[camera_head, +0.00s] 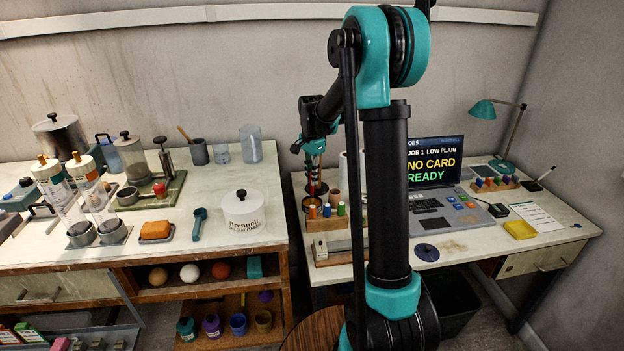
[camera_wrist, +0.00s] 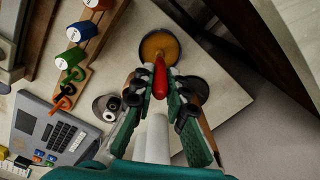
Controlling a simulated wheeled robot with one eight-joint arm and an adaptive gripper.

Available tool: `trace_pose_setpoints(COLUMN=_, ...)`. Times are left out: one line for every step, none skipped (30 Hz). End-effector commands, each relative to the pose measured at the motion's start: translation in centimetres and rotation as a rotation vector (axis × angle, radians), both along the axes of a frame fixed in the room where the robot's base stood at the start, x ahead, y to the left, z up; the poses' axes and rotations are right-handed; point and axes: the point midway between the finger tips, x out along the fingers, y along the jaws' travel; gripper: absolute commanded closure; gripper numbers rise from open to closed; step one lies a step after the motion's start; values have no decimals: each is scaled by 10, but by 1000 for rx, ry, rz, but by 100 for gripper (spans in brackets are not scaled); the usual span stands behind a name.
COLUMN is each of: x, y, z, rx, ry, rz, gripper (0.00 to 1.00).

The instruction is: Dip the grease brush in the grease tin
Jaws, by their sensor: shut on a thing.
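The grease brush (camera_wrist: 160,82) shows a red handle between my fingertips in the wrist view. My gripper (camera_wrist: 158,88) is shut on it. The grease tin (camera_wrist: 158,45), round with an amber-brown top surface, lies just beyond the fingertips in the wrist view. The brush's far end appears to overlap the tin's near edge; whether the bristles touch the grease cannot be told. In the head view my gripper (camera_head: 314,158) points down over the left end of the right-hand table, with the tin (camera_head: 313,204) below it, small and partly hidden.
A wooden rack (camera_head: 328,225) with orange, green and blue pieces stands close in front of the tin. White cylinders (camera_wrist: 157,138) stand near the fingers. A laptop (camera_head: 440,190) and a yellow block (camera_head: 520,229) are to the right. A gap separates this table from the left bench.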

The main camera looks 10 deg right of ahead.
Motion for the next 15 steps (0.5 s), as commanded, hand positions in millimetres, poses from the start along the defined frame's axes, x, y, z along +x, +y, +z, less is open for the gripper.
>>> trace_pose_setpoints(x=0, y=0, z=4, rx=0, ry=0, rz=0, gripper=100)
trace_pose_setpoints(x=0, y=0, z=7, rx=0, ry=0, rz=0, gripper=100)
trace_pose_setpoints(x=0, y=0, z=9, rx=0, ry=0, rz=0, gripper=100)
trace_pose_setpoints(x=0, y=0, z=12, rx=0, ry=0, rz=0, gripper=100)
trace_pose_setpoints(x=0, y=0, z=14, rx=0, ry=0, rz=0, gripper=100)
trace_pose_setpoints(x=0, y=0, z=17, rx=0, ry=0, rz=0, gripper=100)
trace_pose_setpoints(x=0, y=0, z=19, rx=0, ry=0, rz=0, gripper=100)
trace_pose_setpoints(x=0, y=0, z=21, rx=0, ry=0, rz=0, gripper=100)
trace_pose_setpoints(x=0, y=0, z=24, rx=0, ry=0, rz=0, gripper=100)
trace_pose_setpoints(x=0, y=0, z=26, rx=0, ry=0, rz=0, gripper=100)
trace_pose_setpoints(x=0, y=0, z=28, rx=0, ry=0, rz=0, gripper=100)
trace_pose_setpoints(x=0, y=0, z=31, rx=0, ry=0, rz=0, gripper=100)
trace_pose_setpoints(x=0, y=0, z=34, rx=0, ry=0, rz=0, gripper=100)
trace_pose_setpoints(x=0, y=0, z=36, rx=0, ry=0, rz=0, gripper=100)
trace_pose_setpoints(x=0, y=0, z=38, rx=0, ry=0, rz=0, gripper=100)
